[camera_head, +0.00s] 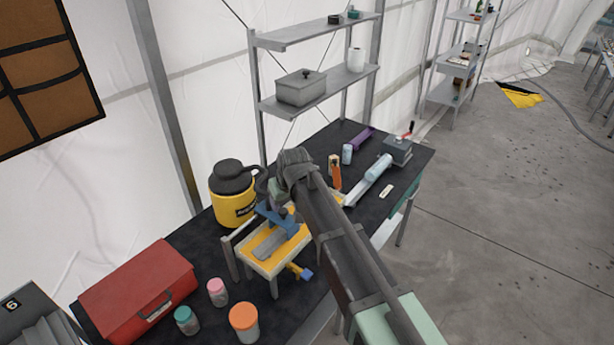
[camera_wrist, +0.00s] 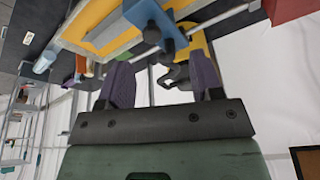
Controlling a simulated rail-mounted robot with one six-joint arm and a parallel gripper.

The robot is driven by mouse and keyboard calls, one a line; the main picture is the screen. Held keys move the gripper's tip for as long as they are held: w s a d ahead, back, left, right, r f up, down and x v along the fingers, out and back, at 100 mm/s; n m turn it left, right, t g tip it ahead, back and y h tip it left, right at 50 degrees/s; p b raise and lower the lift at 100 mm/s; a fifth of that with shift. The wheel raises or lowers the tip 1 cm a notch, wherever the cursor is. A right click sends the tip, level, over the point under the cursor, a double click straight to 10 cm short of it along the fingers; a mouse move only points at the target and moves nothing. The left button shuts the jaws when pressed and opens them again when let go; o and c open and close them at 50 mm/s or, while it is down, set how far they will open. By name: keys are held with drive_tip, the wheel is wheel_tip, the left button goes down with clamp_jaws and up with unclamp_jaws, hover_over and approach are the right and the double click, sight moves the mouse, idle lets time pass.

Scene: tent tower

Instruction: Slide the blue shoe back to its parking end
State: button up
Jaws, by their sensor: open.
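The blue shoe (camera_head: 278,219) sits across the small yellow-topped stand (camera_head: 256,265) on the dark workbench. The shoe and knob appear beyond the fingertips, with a gap. In the head view my arm covers the right side of the stand, and the fingertips cannot be made out clearly.
A yellow jug (camera_head: 232,206) with a black lid stands close behind the stand. A red toolbox (camera_head: 136,292) and several jars, including an orange-lidded one (camera_head: 244,320), are at the near left.

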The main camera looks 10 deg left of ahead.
sight(283, 210)
drive_tip(key=shift+t, duration=0.3)
drive_tip(key=w+b+x, duration=0.1)
drive_tip(key=b+x, duration=0.2)
drive_tip(key=x, duration=0.1)
drive_tip(key=w+b+x, duration=0.1)
drive_tip(key=b+x, duration=0.3)
drive_tip(key=r+b+x, duration=0.1)
drive_tip(key=b+x, duration=0.3)
drive_tip(key=shift+w+a+f, duration=0.15)
drive_tip(key=shift+w+f, duration=0.1)
drive_tip(key=shift+w, duration=0.2)
drive_tip(key=shift+r, duration=0.2)
clamp_jaws()
